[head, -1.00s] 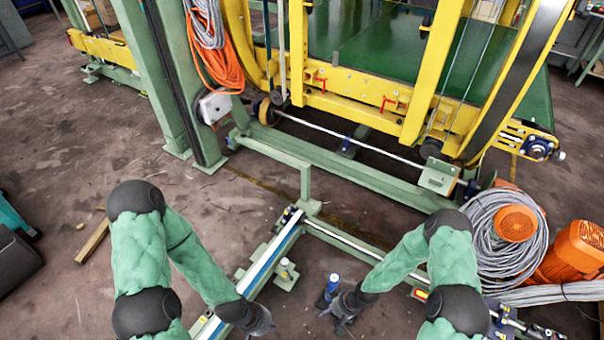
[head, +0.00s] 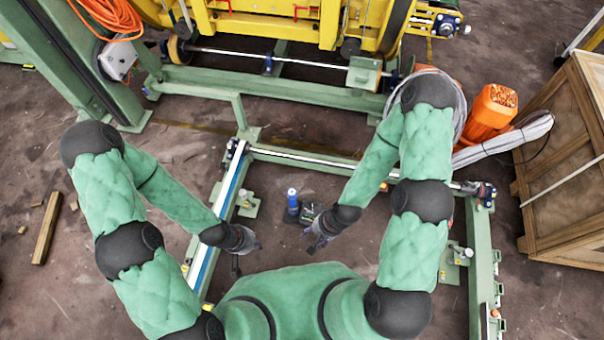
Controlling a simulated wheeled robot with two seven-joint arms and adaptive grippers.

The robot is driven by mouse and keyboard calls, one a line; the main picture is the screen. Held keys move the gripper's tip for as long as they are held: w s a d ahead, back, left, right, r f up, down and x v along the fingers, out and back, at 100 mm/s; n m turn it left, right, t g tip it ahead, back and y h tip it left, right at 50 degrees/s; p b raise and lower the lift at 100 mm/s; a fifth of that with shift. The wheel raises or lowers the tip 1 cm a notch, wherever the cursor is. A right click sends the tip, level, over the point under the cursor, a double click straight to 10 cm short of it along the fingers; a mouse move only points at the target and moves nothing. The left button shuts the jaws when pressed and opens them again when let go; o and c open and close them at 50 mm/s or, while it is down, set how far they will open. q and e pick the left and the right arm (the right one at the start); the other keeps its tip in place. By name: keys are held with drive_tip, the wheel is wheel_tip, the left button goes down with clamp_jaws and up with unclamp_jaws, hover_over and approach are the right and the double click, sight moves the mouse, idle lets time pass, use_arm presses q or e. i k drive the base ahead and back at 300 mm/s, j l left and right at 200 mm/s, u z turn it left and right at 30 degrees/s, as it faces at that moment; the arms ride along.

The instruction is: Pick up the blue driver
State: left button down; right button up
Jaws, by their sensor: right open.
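The blue driver (head: 292,203) stands on the floor inside the green frame, with its blue top pointing up and a dark base. My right gripper (head: 312,244) is open and empty, just to the right of and nearer than the driver, apart from it in the picture. A small dark part with green and red bits (head: 308,212) shows beside the driver, partly hidden by the gripper. My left gripper (head: 238,262) hangs to the left of the driver by the rail; its fingers are too small and dark to tell open from shut.
A green frame with a blue-and-white rail (head: 228,190) runs along the left of the driver. A yellow machine (head: 270,25) stands at the back. An orange motor (head: 492,108) with grey cable and a wooden crate (head: 565,160) are at the right. Floor around the driver is bare.

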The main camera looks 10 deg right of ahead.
sight(293, 205)
drive_tip(key=z, duration=1.95)
drive_tip(key=u, duration=1.65)
drive_tip(key=i+l+z, duration=0.15)
drive_tip(key=l, duration=0.35)
drive_tip(key=l+z, duration=0.1)
drive_tip(key=l, duration=0.45)
